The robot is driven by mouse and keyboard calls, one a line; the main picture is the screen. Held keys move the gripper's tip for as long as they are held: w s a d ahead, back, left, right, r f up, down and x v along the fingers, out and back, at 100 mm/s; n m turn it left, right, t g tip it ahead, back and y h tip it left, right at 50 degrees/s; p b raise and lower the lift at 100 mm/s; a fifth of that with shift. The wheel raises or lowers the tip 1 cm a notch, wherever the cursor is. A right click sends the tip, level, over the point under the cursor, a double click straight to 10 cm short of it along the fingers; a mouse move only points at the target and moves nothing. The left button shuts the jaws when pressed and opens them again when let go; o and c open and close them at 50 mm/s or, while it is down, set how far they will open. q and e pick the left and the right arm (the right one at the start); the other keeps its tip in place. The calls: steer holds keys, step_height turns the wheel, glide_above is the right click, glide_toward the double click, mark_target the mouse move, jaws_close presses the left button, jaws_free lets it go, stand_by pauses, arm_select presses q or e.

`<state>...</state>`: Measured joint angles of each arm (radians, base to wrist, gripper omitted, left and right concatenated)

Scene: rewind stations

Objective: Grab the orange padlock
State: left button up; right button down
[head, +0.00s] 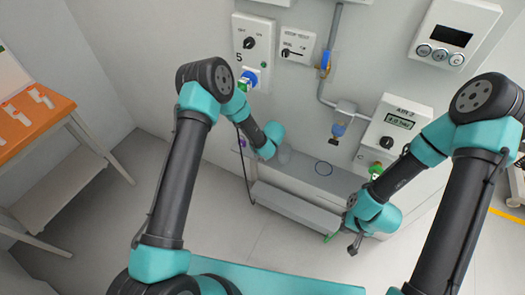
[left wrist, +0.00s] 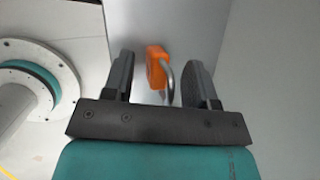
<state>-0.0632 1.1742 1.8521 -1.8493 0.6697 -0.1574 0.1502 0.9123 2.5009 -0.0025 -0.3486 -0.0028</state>
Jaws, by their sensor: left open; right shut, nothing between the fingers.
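The orange padlock (left wrist: 156,66) with its grey metal shackle shows in the left wrist view, near the middle. It is between the two dark fingers of my left gripper (left wrist: 163,72), which is open. Gaps show on both sides, so the fingers are not closed on it. The padlock is in front of a grey panel; I cannot tell how it is held there. In the head view the padlock cannot be made out, and my left gripper is hidden behind its own arm. My right gripper (head: 355,244) is shut and empty, low at the right, in front of the wall.
The wall carries a control box (head: 251,55) with a blue knob, a display box (head: 455,33) and a labelled box (head: 392,135). A grey ledge (head: 318,178) runs below them. An orange-topped table (head: 28,125) stands at the far left. Grey floor between is clear.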

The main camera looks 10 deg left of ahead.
arm_select(q)
steer(key=shift+c, duration=0.2)
jaws_close()
stand_by(0.5)
